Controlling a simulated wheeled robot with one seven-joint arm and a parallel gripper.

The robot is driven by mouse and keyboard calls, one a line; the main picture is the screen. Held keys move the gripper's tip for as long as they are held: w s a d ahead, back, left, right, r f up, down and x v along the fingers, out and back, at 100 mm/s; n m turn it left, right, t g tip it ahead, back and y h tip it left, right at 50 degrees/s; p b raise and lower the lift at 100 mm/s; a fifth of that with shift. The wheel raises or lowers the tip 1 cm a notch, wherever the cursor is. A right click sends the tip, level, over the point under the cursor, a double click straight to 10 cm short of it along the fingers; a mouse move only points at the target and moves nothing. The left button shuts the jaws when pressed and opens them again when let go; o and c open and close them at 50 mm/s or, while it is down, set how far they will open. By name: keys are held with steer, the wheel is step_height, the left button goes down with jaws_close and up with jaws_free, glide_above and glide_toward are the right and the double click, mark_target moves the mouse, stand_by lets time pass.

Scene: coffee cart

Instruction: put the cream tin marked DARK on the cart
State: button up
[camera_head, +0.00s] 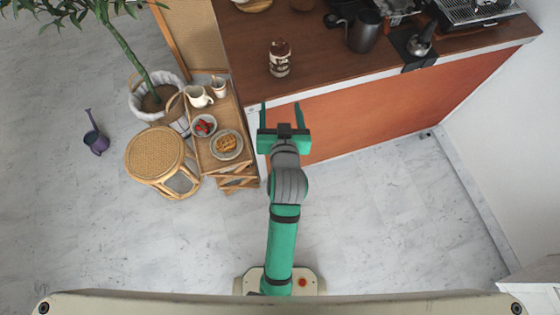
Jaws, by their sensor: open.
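No cream tin with a readable DARK mark shows. A brown jar with a white label (279,58) stands upright near the counter's front edge; its lettering is too small to read. A small brown container (302,4) is cut off by the top edge. The wooden cart (209,162) stands left of the counter, holding a white pitcher, a cup, a bowl of red fruit and a plate of waffles. My green gripper (281,115) is open and empty, its fingers pointing at the counter's front, apart from the jar and right of the cart.
The dark wood counter (330,72) also carries a dark pitcher (363,31), a tamper (420,43) and an espresso machine (475,10). A wicker stool (155,152) and a potted plant (150,97) flank the cart's left. The floor right of my arm is clear.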

steer(key=s+f, duration=0.2)
steer(key=s, duration=1.3)
steer(key=s+f+t, duration=0.1)
steer(key=s+f, duration=0.2)
steer(key=s, duration=1.3)
steer(key=shift+s+f+h, duration=0.15)
steer(key=shift+f+h, duration=0.2)
steer(key=shift+h, duration=0.05)
